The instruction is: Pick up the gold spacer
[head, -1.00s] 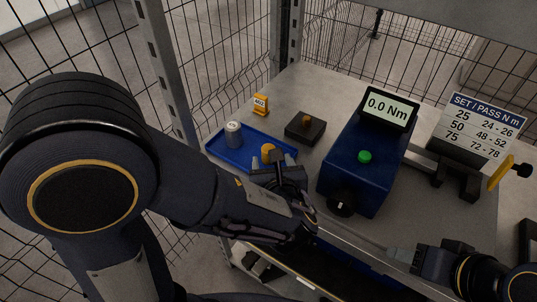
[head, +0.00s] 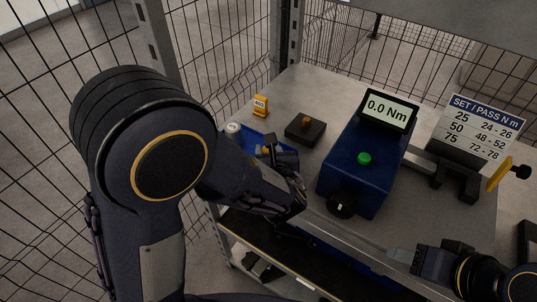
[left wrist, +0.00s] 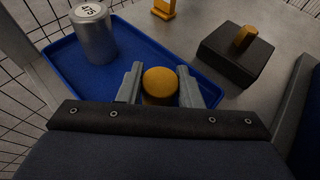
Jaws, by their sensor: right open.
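The gold spacer (left wrist: 161,84) is a short round gold piece in the blue tray (left wrist: 68,70). In the left wrist view it stands between the two fingers of my left gripper (left wrist: 159,70). The fingers are apart, one on each side of it; whether either touches it I cannot tell. In the head view, my left gripper (head: 270,147) and arm cover most of the spacer and the tray. My right gripper (head: 396,256) is open and empty at the lower right, by the bench's front edge.
A grey cylinder (left wrist: 93,35) stands in the tray's left part. A dark block with a gold peg (head: 305,128) and a yellow tag (head: 260,105) stand behind. The blue torque tester (head: 365,165) reads 0.0 Nm. A sign (head: 484,128) stands right. Mesh fencing surrounds the bench.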

